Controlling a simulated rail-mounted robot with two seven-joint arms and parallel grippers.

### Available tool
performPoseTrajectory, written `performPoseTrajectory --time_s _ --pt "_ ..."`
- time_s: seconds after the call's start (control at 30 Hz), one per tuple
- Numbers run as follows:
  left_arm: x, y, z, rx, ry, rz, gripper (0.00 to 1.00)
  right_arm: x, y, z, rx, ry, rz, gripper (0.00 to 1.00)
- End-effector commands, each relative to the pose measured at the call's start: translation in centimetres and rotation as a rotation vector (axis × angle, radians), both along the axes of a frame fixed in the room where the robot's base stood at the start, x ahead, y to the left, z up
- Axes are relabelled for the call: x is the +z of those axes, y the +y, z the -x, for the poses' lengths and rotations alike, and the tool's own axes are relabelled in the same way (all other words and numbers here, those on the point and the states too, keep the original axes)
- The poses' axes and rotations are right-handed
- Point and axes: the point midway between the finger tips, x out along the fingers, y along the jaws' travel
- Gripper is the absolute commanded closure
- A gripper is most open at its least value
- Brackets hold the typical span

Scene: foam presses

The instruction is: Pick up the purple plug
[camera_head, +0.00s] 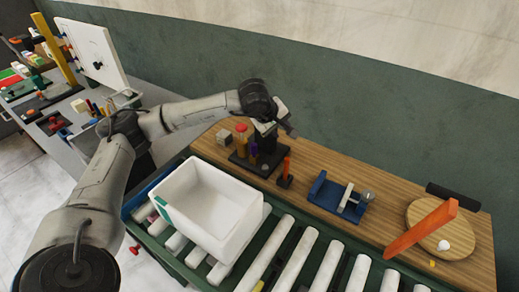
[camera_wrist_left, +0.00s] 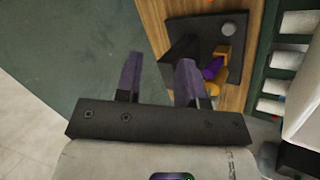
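The purple plug (camera_head: 253,151) stands at the black stand (camera_head: 240,160) on the wooden table, partly hidden in the head view by my left gripper (camera_head: 270,128). In the left wrist view the purple plug (camera_wrist_left: 212,69) is between yellow-orange pieces on the black base (camera_wrist_left: 233,46), right of the fingers. My left gripper (camera_wrist_left: 160,78) is open, with a clear gap between its two fingers and nothing in it. It is above the stand; the wrist view shows the plug outside the gap. My right gripper is not in view.
A white bin (camera_head: 210,205) sits on the roller conveyor (camera_head: 290,262) in front of the table. An orange upright piece (camera_head: 286,168), a blue holder (camera_head: 335,198) and a round board (camera_head: 440,225) stand to the right. The green wall (camera_head: 350,110) is close behind.

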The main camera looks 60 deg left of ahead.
Motion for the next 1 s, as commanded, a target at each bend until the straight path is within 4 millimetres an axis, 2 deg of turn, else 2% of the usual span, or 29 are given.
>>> performPoseTrajectory --time_s 0.13,0.33,0.53,0.8,1.0 --pt "-1.1 3.0 3.0 -0.059 0.223 -0.248 0.64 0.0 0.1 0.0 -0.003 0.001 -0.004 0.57" --pt "-1.6 4.5 6.1 -0.191 0.457 -0.393 0.64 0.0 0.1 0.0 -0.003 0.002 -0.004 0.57" --pt "-2.4 4.8 6.1 -0.277 0.482 -0.427 0.64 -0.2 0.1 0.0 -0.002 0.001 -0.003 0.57" --pt "-6.6 6.3 5.2 -0.283 0.482 -0.428 0.64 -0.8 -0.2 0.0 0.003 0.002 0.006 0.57" --pt "-8.9 7.1 4.7 -0.283 0.481 -0.427 0.64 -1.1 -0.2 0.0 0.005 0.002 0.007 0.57"
